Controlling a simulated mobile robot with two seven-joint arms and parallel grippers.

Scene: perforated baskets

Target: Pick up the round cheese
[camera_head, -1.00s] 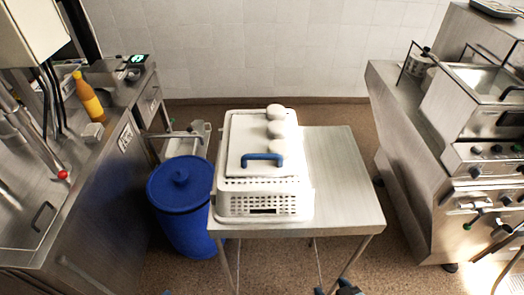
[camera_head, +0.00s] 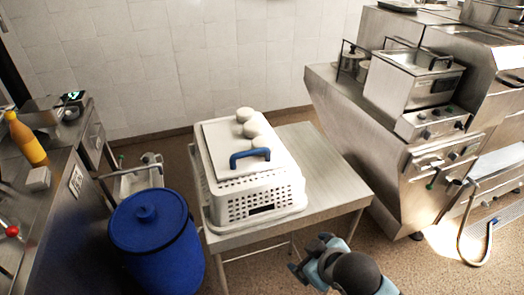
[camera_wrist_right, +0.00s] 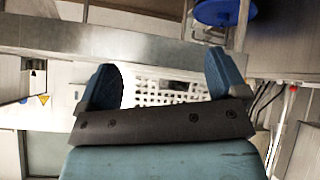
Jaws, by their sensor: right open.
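Three pale round pieces that look like cheeses lie in a row on a flat whitish lid (camera_head: 222,150): a far one (camera_head: 244,114), a middle one (camera_head: 252,129) and a near one (camera_head: 262,143). The near one is partly behind a blue handle (camera_head: 249,155). The lid tops a white perforated basket (camera_head: 262,197) on a steel table. My right gripper (camera_head: 310,254) is low in front of the table, apart from the basket. In the right wrist view its two blue fingers are spread and empty (camera_wrist_right: 164,85), with the basket beyond them. My left gripper is out of view.
The steel table (camera_head: 335,185) has a bare right half. A blue lidded barrel (camera_head: 155,235) stands to its left. Steel counters flank both sides; the left one holds an orange bottle (camera_head: 27,140), the right one a fryer (camera_head: 412,85).

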